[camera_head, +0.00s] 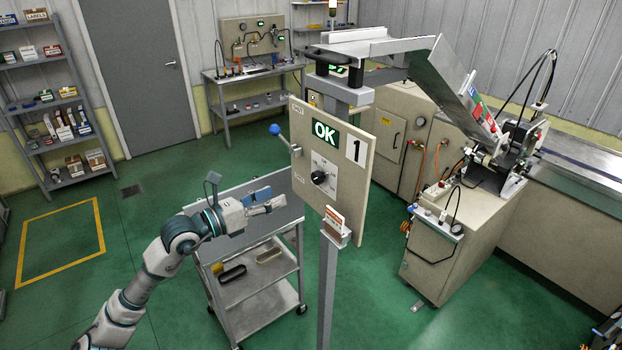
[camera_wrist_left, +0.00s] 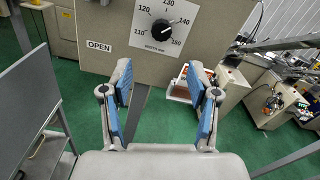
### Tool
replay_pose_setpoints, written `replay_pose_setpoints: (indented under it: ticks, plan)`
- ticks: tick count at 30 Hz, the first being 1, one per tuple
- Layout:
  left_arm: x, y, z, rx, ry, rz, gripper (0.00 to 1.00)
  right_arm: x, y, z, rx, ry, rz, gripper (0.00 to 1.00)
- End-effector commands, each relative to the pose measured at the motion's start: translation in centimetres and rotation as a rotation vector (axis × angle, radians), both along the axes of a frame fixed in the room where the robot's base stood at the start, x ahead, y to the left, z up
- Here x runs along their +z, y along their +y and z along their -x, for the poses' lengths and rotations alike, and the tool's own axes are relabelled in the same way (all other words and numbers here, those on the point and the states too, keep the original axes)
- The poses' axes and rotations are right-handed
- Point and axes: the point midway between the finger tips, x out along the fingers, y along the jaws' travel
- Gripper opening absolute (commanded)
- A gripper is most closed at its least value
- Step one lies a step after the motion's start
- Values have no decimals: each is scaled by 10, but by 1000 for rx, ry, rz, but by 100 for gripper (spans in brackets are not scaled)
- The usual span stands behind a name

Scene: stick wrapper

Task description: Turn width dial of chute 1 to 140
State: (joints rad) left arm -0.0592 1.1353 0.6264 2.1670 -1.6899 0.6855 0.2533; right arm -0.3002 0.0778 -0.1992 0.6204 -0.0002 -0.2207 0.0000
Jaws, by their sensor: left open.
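The width dial (camera_head: 318,177) is a black knob on a white scale plate of the beige panel (camera_head: 348,205) marked 1. In the left wrist view the dial (camera_wrist_left: 161,29) is seen from in front, with numbers from 110 to 150 around it. Its light pointer mark seems turned to the right side, near 140 to 150; the exact value is too small to tell. My left gripper (camera_head: 268,199) is to the left of the panel and below the dial. In the wrist view its blue-padded fingers (camera_wrist_left: 160,82) are apart and empty, not touching the dial.
A green OK display (camera_head: 325,132) and a blue-knobbed lever (camera_head: 274,129) are on the panel. A small box (camera_head: 335,221) sits in a holder below it. A grey cart (camera_head: 250,290) stands beneath my left arm. Machinery stands behind at right; green floor is open at left.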

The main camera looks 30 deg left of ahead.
Motion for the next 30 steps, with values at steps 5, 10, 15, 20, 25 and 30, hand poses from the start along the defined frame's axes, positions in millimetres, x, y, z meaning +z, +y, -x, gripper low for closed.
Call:
replay_pose_setpoints:
  ticks: [5, 10, 15, 20, 25, 30]
  plan:
    - [5, -12, -30, 0, 0, -3, 60, 18, 0, -1, 0, -2, 0, 40]
    - [5, -19, -52, 1, -3, 6, 60, 33, 0, -2, 1, -3, 0, 40]
    - [5, -26, -75, 2, -3, 11, 60, 49, -1, -2, 1, -4, 1, 40]
    - [4, -36, -95, 0, -2, 8, 60, 61, -1, -3, 2, -4, 1, 40]
    - [1, -43, -110, 1, -1, 6, 60, 68, -1, -3, 2, -4, 1, 40]
    - [0, -46, -115, 0, 0, 2, 60, 69, -1, -3, 2, -4, 1, 40]
